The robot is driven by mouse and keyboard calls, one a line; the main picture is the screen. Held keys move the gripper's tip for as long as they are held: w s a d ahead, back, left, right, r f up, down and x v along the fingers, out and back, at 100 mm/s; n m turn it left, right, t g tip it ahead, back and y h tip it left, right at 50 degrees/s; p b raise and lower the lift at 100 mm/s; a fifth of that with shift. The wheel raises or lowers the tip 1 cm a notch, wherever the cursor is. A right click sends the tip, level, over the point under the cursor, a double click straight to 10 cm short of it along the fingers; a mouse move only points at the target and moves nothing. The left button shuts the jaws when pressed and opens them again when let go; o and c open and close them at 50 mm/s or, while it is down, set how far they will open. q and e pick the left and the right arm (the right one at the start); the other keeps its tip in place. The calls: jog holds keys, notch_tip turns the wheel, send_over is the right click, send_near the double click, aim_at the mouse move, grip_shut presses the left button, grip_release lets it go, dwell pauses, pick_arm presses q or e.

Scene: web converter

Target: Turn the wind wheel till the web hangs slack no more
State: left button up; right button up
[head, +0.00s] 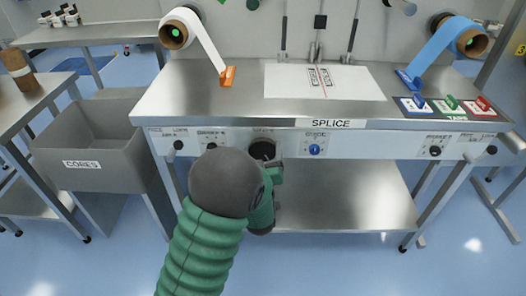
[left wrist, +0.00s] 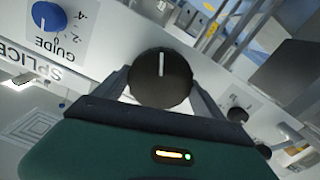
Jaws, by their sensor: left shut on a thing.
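A large black knob (head: 262,149) with a white pointer line sits on the front panel under the splice table; its label is too small to read. In the left wrist view the knob (left wrist: 161,80) is between the two fingers of my left gripper (left wrist: 162,84), which touch its sides. In the head view my left gripper (head: 270,172) is at the knob, partly hidden by my forearm. A white web (head: 208,44) runs from the left roll to an orange clamp (head: 228,76). A blue web (head: 437,48) runs from the right roll to a blue clamp. My right gripper is out of view.
A blue GUIDE knob (head: 314,149) is right of the black one, with smaller black knobs (head: 435,151) along the panel. A white sheet (head: 345,83) lies on the splice table (head: 178,90). A grey CORES bin (head: 60,165) stands at left. The lower shelf (head: 350,195) is bare.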

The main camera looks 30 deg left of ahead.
pick_arm(q)
jog(key=shift+a+r, duration=0.15)
jog(key=shift+r, duration=0.1)
jog(key=o, duration=1.3)
jog(key=shift+f, duration=0.15)
jog(key=p+v, duration=1.2)
jog(key=v, duration=0.4)
jog(key=shift+s+f+p, duration=0.1)
jog(key=shift+s+p, duration=0.2)
jog(key=shift+s, duration=0.05)
